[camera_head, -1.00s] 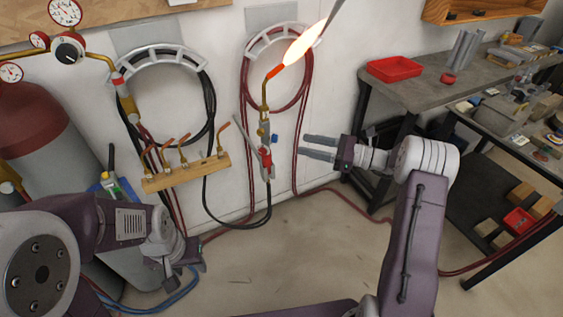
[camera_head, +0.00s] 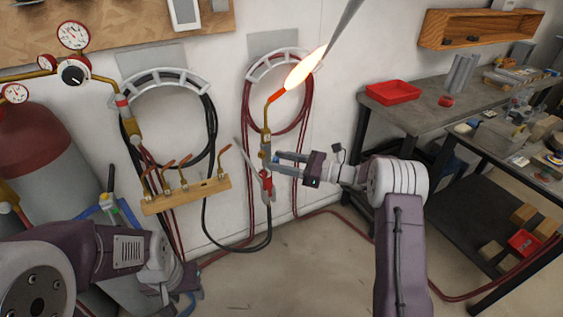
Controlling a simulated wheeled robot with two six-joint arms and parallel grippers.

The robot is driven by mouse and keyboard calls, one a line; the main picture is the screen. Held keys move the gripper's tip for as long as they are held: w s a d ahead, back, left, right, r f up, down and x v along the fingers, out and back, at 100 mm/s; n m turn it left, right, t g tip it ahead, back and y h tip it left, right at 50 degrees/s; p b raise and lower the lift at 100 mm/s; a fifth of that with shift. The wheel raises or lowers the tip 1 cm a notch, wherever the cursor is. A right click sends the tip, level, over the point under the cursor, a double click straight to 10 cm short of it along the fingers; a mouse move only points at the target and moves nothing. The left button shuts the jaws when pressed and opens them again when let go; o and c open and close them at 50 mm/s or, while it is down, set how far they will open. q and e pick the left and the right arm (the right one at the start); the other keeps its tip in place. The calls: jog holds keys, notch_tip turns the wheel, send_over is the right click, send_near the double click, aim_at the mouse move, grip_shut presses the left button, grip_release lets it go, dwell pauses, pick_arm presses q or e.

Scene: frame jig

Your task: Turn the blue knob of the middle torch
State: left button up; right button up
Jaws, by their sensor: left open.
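The lit torch (camera_head: 265,140) stands upright on the wall, with an orange tip and a long bright flame (camera_head: 303,70). A small blue knob (camera_head: 275,158) sits on the right side of its body, partly hidden by my fingers. A red lever (camera_head: 266,182) is lower on the torch. My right gripper (camera_head: 276,161) comes from the right, its two fingers apart, with the tips at the blue knob. Whether they touch it I cannot tell. My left gripper (camera_head: 187,283) is open and low at the left, far from the torch.
A wooden rack (camera_head: 190,197) with several brass torch tips is left of the torch. Black hose (camera_head: 212,120) and red hose (camera_head: 308,110) hang on the wall. A gas cylinder (camera_head: 40,150) with gauges stands left. A workbench (camera_head: 425,115) with a red tray (camera_head: 393,92) is right.

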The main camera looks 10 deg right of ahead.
grip_shut()
jog(key=shift+f+n+b, duration=0.25)
jog(key=shift+n+b, duration=0.65)
jog(key=shift+b, duration=0.05)
jog(key=shift+r+n, duration=0.1)
jog(key=shift+n, duration=0.4)
jog(key=shift+r, duration=0.15)
jog(key=shift+o, duration=0.4)
grip_release()
jog(key=v, duration=0.9)
jog(key=shift+s, duration=0.15)
